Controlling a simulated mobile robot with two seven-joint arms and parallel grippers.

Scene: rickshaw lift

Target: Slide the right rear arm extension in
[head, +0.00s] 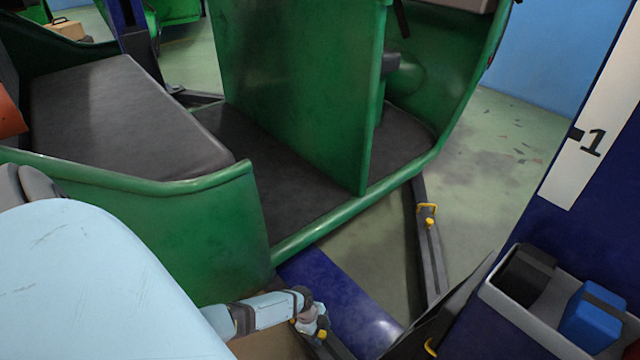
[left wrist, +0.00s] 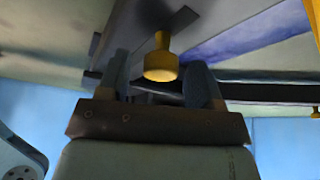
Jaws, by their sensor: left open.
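A dark lift arm (head: 335,346) with a yellow knob (head: 322,335) lies low at the bottom centre of the head view, partly hidden by my left gripper (head: 312,316). I cannot tell for sure whether it is the right rear arm extension. In the left wrist view my left gripper (left wrist: 162,84) is open, with the yellow knob (left wrist: 160,62) showing between its dark fingers. Contact cannot be made out. A second dark arm (head: 430,250), with a yellow handle (head: 427,208), reaches under the green rickshaw (head: 220,235). My right gripper is not in view.
The rickshaw's side stands close beyond my left arm. A blue lift post (head: 560,225) marked 1 rises at the right, with a grey tray (head: 530,325) of boxes on it. A blue floor beam (head: 340,300) runs beside the gripper. Green floor (head: 500,170) is open behind.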

